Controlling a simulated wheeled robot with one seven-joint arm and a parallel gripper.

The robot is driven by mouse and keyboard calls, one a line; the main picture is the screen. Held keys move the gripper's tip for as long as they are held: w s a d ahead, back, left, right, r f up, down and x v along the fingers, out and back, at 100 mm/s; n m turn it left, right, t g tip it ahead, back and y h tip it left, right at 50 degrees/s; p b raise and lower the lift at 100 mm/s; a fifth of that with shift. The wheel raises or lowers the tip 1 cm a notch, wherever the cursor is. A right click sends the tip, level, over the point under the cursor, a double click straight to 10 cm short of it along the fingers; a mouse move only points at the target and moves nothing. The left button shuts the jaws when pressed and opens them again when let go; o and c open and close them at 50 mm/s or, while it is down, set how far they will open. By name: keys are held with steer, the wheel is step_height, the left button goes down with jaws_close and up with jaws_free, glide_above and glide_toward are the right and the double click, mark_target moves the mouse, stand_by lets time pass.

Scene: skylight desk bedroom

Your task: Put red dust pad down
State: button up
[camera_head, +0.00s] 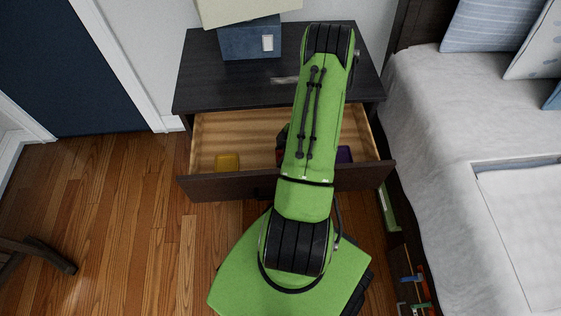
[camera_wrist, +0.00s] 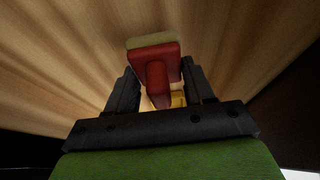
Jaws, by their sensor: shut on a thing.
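The red dust pad (camera_wrist: 153,64) shows in the wrist view, a red block with a red handle and a pale yellowish layer on its far side. My gripper (camera_wrist: 160,88) is shut on it, with one dark finger on each side. Wood grain fills the background behind the pad. In the head view my green arm reaches over the open drawer (camera_head: 212,130) of the dark dresser. The arm hides most of the gripper there. A small dark red patch shows at the arm's left edge inside the drawer. Whether the pad touches the drawer floor I cannot tell.
A yellow item (camera_head: 228,162) lies at the drawer's left, and a purple item (camera_head: 344,154) right of my arm. A blue box (camera_head: 250,40) stands on the dresser top (camera_head: 200,75). The bed (camera_head: 450,110) is close on the right. Wooden floor (camera_head: 120,210) is open at left.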

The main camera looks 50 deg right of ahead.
step_height(320, 180, down, 3)
steer(key=shift+f+b, duration=0.1)
steer(key=shift+b, duration=0.4)
steer(key=o, duration=1)
